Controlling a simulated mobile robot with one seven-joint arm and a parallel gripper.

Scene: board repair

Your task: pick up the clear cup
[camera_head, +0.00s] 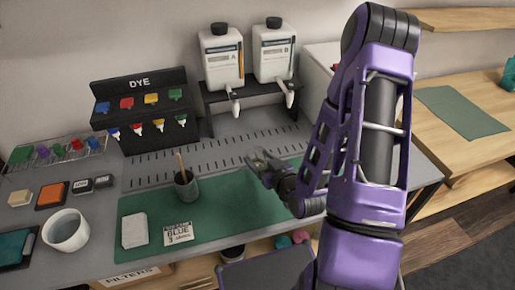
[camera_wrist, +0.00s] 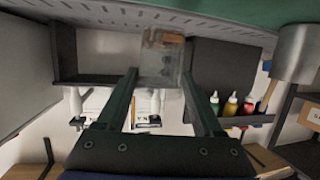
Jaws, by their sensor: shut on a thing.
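The clear cup (camera_wrist: 160,62) is between the two fingers of my gripper (camera_wrist: 161,78) in the wrist view. It is see-through, with a brownish-orange patch near its far end. My gripper is shut on it. In the head view, my gripper (camera_head: 262,168) is over the back right of the green mat (camera_head: 215,234), and the small, pale cup (camera_head: 257,158) shows at its tip. The cup's base and its gap from the bench are hard to tell.
The dispenser stand (camera_head: 256,92) with two white bottles is behind my gripper. The dye rack (camera_head: 140,108) stands at the back left. A grey pot (camera_head: 187,191) with a stick, a glue card (camera_head: 178,233) and a white mug (camera_head: 66,231) are to the left.

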